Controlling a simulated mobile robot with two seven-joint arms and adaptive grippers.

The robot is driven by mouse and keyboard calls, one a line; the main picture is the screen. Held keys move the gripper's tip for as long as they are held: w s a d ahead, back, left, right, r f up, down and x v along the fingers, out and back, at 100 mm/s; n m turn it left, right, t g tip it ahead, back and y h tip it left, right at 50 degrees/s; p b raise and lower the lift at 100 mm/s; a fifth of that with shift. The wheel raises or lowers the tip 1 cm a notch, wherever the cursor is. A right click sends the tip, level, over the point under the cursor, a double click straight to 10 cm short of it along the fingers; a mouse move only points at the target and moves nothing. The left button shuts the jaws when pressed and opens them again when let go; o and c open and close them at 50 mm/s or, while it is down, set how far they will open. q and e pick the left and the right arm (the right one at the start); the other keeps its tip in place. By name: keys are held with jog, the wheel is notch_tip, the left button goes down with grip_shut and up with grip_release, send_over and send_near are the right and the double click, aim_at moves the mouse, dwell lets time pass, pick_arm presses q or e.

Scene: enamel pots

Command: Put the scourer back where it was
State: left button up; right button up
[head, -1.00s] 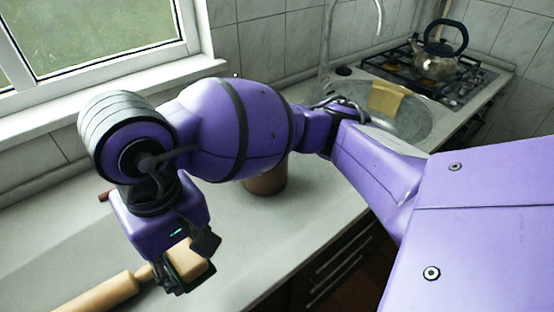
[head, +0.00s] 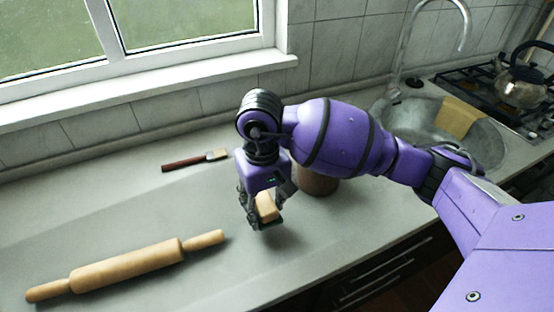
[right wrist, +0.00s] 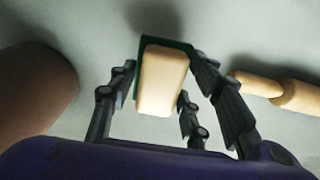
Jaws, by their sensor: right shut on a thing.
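The scourer (head: 267,206) is a small block, pale yellow with a dark green layer. My right gripper (head: 265,212) is shut on it and holds it by its sides, over the worktop between the rolling pin and the brown pot. In the right wrist view the scourer (right wrist: 162,82) sits between the fingers of the right gripper (right wrist: 162,70), its yellow face toward the camera and a green edge behind. I cannot tell whether its underside touches the worktop. My left gripper is not in view.
A wooden rolling pin (head: 128,265) lies left of the gripper. A brush with a red handle (head: 182,163) lies behind. A brown pot (head: 318,182) stands close on the right, partly hidden by my arm. Further right are a sink with a yellow cloth (head: 457,117) and a kettle (head: 523,78) on the hob.

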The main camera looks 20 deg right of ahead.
aim_at(266, 212)
jog(key=shift+w+d+f, duration=0.15)
jog(key=shift+w+f, duration=0.05)
jog(key=shift+f, duration=0.05)
jog(key=shift+w+d+f, duration=0.1)
jog(key=shift+w+f, duration=0.05)
jog(key=shift+f, duration=1.5)
jog(key=shift+f, duration=0.2)
jog(key=o, duration=1)
notch_tip(266, 212, up, 12)
jog(key=shift+r, duration=0.25)
